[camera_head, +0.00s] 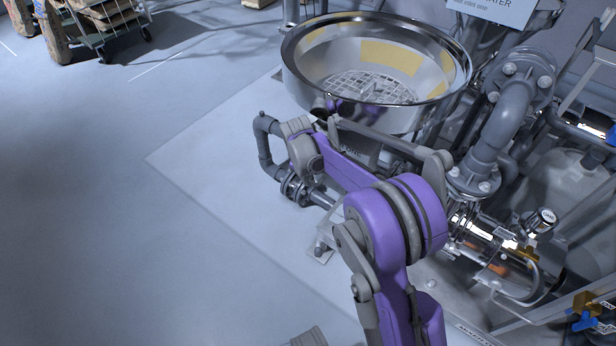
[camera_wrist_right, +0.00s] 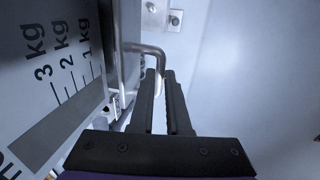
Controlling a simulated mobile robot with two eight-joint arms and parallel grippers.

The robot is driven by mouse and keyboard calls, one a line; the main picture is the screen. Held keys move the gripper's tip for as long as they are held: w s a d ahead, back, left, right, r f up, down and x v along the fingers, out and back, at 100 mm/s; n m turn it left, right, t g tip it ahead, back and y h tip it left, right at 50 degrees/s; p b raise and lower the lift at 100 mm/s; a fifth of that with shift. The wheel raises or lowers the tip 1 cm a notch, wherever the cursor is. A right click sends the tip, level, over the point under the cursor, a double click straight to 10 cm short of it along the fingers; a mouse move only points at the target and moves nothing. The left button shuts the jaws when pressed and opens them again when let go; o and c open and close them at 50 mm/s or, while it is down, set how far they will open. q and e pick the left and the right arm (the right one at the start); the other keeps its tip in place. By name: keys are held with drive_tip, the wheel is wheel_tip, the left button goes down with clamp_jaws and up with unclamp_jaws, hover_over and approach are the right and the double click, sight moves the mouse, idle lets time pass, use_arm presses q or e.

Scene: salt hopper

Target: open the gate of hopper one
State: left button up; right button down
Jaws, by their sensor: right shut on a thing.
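A round steel hopper (camera_head: 300,76) with a grate across its inside stands at the top centre of the head view. My purple right arm reaches up to just below its rim and covers part of its lower front. In the right wrist view, my right gripper (camera_wrist_right: 165,82) is shut on a bent grey metal rod handle (camera_wrist_right: 148,49), which comes out from the left and turns down between the dark fingertips. The gate plate itself cannot be clearly made out. My left gripper is not in view.
A panel marked in kg (camera_wrist_right: 45,70) stands close to the left of my right gripper. Grey flanged piping (camera_head: 505,120) and a clear pipe section (camera_head: 490,245) crowd the right. A loaded cart (camera_head: 105,25) is far left. The left floor is free.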

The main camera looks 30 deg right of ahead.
drive_tip(key=s+a, duration=0.2)
drive_tip(key=a, duration=0.4)
drive_tip(key=shift+s+a+p, duration=0.25)
drive_tip(key=shift+s+p, duration=0.1)
drive_tip(key=shift+p, duration=0.1)
drive_tip(key=c, duration=0.9)
unclamp_jaws()
drive_tip(key=r+p, duration=0.1)
drive_tip(key=r, duration=0.2)
drive_tip(key=a+r+p, duration=0.1)
drive_tip(key=r, duration=0.3)
drive_tip(key=a+r+p, duration=0.1)
drive_tip(key=r, duration=0.2)
drive_tip(key=shift+s+r, duration=0.3)
drive_tip(key=shift+s, duration=0.1)
